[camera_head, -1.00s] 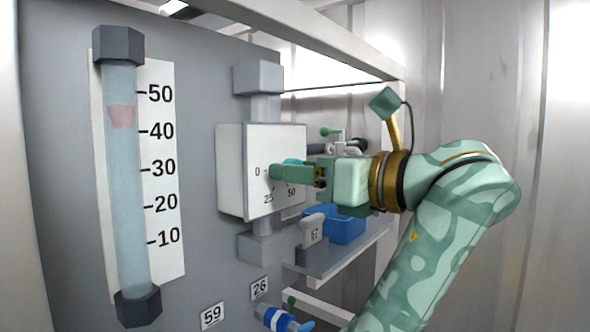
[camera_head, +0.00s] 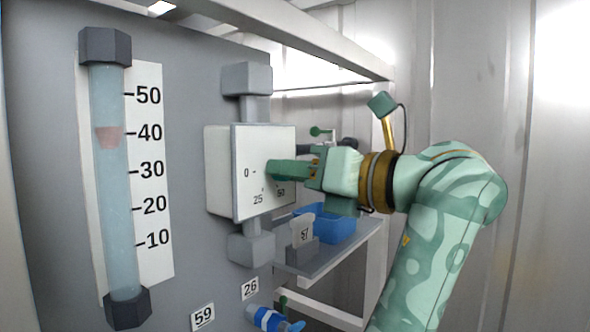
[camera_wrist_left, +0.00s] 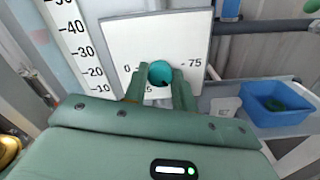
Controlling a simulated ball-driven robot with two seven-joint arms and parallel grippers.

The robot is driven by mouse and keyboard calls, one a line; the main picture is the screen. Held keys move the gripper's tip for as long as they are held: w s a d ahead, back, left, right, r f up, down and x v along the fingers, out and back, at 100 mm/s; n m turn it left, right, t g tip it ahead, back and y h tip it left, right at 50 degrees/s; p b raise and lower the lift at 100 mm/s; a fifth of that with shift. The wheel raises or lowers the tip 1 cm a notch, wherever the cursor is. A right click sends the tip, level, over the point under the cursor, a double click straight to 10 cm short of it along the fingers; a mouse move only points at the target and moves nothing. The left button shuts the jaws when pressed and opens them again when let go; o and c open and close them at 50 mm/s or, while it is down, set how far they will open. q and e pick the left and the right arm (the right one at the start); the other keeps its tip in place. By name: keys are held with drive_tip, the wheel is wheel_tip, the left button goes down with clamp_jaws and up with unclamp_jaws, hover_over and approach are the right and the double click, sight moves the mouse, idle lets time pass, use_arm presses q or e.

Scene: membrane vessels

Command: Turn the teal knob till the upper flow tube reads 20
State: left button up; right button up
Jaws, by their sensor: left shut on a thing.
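The flow tube (camera_head: 108,215) stands on the grey panel at the left of the head view. Its pinkish float (camera_head: 108,137) sits around the 40 mark. The white dial box (camera_head: 265,150) is right of the tube. The teal knob (camera_wrist_left: 161,73) shows in the wrist view in the middle of the dial face, between 0 and 75, with a small dark mark at its lower edge. My left gripper (camera_head: 272,170) reaches the dial from the right and is shut on the knob, one finger on each side. Its fingers hide the knob in the head view. My right gripper is not in view.
A shelf (camera_head: 318,262) right of the dial box carries a blue bin (camera_head: 335,228) and a small numbered tag (camera_head: 303,233). A blue valve (camera_head: 268,319) and number plates 59 (camera_head: 203,317) and 26 (camera_head: 250,289) are below. A pale beam (camera_head: 290,42) crosses above my arm.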

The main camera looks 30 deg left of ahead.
use_arm(q)
drive_tip(key=shift+m+p, duration=3.1)
drive_tip(key=shift+m, duration=1.1)
drive_tip(key=o, duration=1)
drive_tip(key=shift+a, duration=0.1)
drive_tip(key=shift+w, duration=0.1)
